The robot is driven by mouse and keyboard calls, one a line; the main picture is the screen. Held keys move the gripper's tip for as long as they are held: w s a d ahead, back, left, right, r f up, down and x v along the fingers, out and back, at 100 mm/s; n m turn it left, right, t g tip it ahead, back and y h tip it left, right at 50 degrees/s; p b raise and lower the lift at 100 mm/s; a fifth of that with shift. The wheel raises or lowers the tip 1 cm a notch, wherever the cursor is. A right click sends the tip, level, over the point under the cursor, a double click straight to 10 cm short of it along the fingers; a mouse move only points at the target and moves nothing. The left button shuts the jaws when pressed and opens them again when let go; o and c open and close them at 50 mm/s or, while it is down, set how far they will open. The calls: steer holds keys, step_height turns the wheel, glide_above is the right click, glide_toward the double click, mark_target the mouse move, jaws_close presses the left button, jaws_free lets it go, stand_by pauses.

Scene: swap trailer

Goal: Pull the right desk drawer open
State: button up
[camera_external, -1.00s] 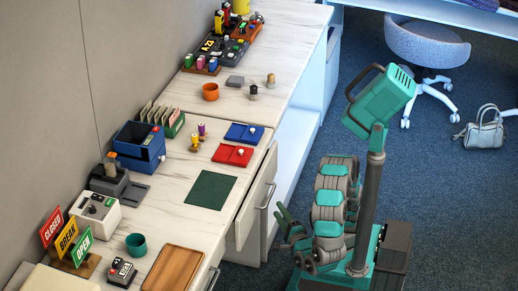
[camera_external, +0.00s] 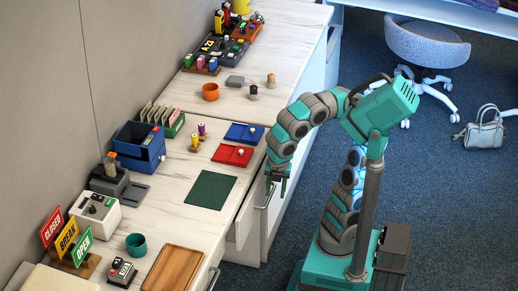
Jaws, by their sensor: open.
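The desk (camera_external: 165,210) has a white marbled top and pale drawer fronts facing the floor side. The right drawer (camera_external: 243,226) has a metal bar handle (camera_external: 264,199). A second bar handle (camera_external: 213,279) shows on the drawer front nearer the bottom edge. My gripper (camera_external: 276,184) is open at the end of my bent arm, pointing down just beside the upper end of the right drawer's handle. I cannot tell whether its fingers are around the handle or touching it. My gripper partly hides that end of the handle.
The desktop holds a green mat (camera_external: 210,190), red tray (camera_external: 233,154), blue tray (camera_external: 244,134), wooden board (camera_external: 174,275) and teal cup (camera_external: 136,245). The blue carpet (camera_external: 300,236) in front of the drawers is clear up to my base. A chair (camera_external: 427,45) and bag (camera_external: 482,130) stand farther back.

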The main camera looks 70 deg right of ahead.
step_height(320, 180, up, 4)
steer(key=w+d+m+t, duration=0.1)
steer(key=d, duration=0.2)
steer(key=shift+y, duration=0.3)
steer(key=shift+w+a+f+b, duration=0.1)
steer(key=shift+w+f, duration=0.15)
steer(key=shift+f, duration=1.1)
steer(key=shift+w+d+f+b, duration=0.1)
steer(key=shift+w+f, duration=0.15)
steer(key=shift+f, duration=1.05)
steer(key=shift+w+a+f+b, duration=0.1)
steer(key=shift+w+f, duration=0.15)
steer(key=shift+f, duration=1.1)
steer(key=shift+c, duration=0.3)
jaws_close()
